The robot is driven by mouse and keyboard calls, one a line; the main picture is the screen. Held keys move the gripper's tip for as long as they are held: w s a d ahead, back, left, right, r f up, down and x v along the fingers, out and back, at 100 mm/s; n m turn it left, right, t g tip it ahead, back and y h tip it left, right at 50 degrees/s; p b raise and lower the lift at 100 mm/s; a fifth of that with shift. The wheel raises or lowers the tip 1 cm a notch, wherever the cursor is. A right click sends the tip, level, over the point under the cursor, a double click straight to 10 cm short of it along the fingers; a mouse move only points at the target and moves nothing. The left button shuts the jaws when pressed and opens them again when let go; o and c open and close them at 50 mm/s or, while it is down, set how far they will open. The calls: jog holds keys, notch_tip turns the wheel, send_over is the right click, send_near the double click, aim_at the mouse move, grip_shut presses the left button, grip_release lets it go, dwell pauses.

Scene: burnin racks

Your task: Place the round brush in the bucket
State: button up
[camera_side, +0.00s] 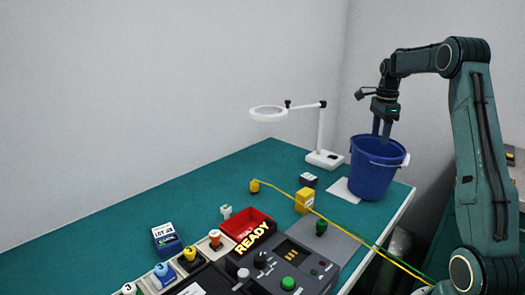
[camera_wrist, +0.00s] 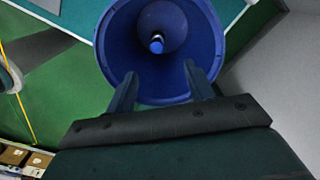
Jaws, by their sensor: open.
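The blue bucket (camera_side: 374,170) stands upright on the green table at the right end, and its opening fills the upper middle of the wrist view (camera_wrist: 112,62). Inside it, a round dark-blue shape with a small light-and-blue tip (camera_wrist: 156,43) shows near the bottom; it looks like the round brush, standing end-on to the camera. No brush shows outside the bucket. My gripper (camera_side: 381,128) is directly above the bucket with its fingers pointing down at the rim. In the wrist view my gripper (camera_wrist: 160,85) has its two fingers wide apart with nothing between them.
A white ring lamp (camera_side: 322,156) stands left of the bucket. A white sheet (camera_side: 343,190) lies beside it. A yellow block (camera_side: 304,200), a yellow cable (camera_side: 345,228), a red tray (camera_side: 247,222) and a control panel (camera_side: 285,265) lie nearer.

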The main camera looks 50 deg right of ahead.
notch_tip(320, 180, up, 5)
jog(key=shift+f, duration=0.1)
dwell(0.3)
jog(key=s+a+r+n+t+h, duration=0.1)
jog(key=a+r+n, duration=0.4)
jog(key=a, duration=0.7)
jog(key=s+a+r+n+t, duration=0.1)
jog(key=a+r+n, duration=0.1)
jog(key=a+n, duration=0.8)
jog(key=s+a+f+n+t, duration=0.1)
jog(key=s+a+f+n, duration=0.2)
jog(key=s+a+n, duration=0.3)
jog(key=s+a+f+n+t+y, duration=0.1)
jog(key=s+a+n, duration=0.5)
jog(key=a, duration=0.6)
notch_tip(320, 180, down, 3)
jog(key=shift+s+r+t, duration=0.2)
jog(key=shift+s+t, duration=0.6)
jog(key=shift+s, duration=0.25)
